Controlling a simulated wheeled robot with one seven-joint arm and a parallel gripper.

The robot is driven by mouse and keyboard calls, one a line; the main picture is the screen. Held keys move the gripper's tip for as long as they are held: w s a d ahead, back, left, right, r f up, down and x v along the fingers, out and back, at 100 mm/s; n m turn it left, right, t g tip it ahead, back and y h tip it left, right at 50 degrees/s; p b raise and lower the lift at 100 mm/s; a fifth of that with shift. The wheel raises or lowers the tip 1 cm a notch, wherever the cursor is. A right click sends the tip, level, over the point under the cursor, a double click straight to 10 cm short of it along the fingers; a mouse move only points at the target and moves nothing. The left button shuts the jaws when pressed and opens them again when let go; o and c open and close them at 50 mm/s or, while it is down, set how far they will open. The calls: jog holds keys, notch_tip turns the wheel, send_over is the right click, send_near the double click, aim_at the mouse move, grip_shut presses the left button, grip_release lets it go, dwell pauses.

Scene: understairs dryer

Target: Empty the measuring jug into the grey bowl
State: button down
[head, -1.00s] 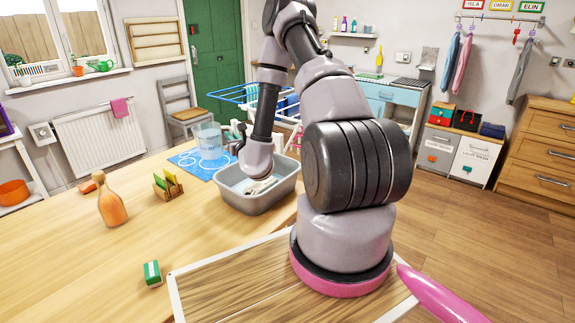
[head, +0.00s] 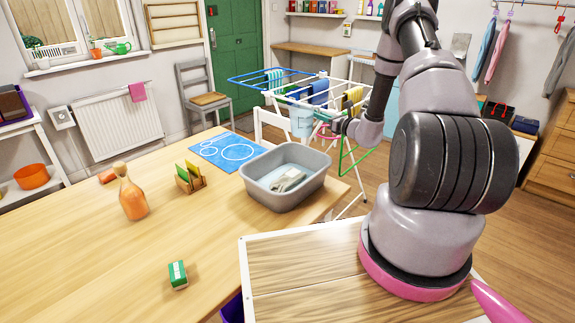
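The measuring jug (head: 302,122), pale blue and see-through, is small in the head view, behind and right of the bowl. It looks roughly upright in the air in front of the drying rack. My gripper (head: 330,124) is at its right side and appears shut on it; the fingers are too small to see clearly. The grey bowl (head: 262,192), a rectangular basin, stands on the table near its right end. The jug is not over the bowl.
A blue mat (head: 222,150) with white rings lies bare left of the bowl. A card holder (head: 190,180), orange bottle (head: 132,198) and green-and-white box (head: 178,275) stand on the table (head: 90,250). The drying rack (head: 345,88) stands behind the bowl.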

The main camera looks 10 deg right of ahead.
jog(key=d+f+n+g+y, duration=0.1)
jog(key=d+f, duration=0.1)
jog(key=d+f+n+g+y, duration=0.1)
jog(key=d+y, duration=0.1)
jog(key=shift+s+d+f, duration=0.1)
jog(key=shift+d+f, duration=0.2)
jog(key=shift+f, duration=0.1)
jog(key=shift+s+n, duration=0.1)
jog(key=shift+n, duration=0.2)
jog(key=s+a+r+n+g+h, duration=0.1)
jog(key=s+a+r+n, duration=0.1)
jog(key=a+n, duration=0.2)
jog(key=shift+s+a+r+n, duration=0.25)
jog(key=shift+s+a+n, duration=0.15)
jog(key=shift+n, duration=0.6)
jog(key=shift+s+a+r+n, duration=0.1)
jog(key=shift+s+a+n, duration=0.1)
jog(key=shift+a+n, duration=0.25)
jog(key=shift+s+a+r+n, duration=0.2)
jog(key=shift+s+a+n, duration=0.25)
jog(key=shift+n, duration=0.3)
dwell(0.5)
jog(key=shift+a+r+h, duration=0.1)
jog(key=shift+r+h, duration=0.1)
jog(key=shift+h, duration=0.2)
jog(key=shift+s+a+r+n, duration=0.15)
jog(key=shift+a+r+n, duration=0.2)
jog(key=shift+r+n, duration=0.35)
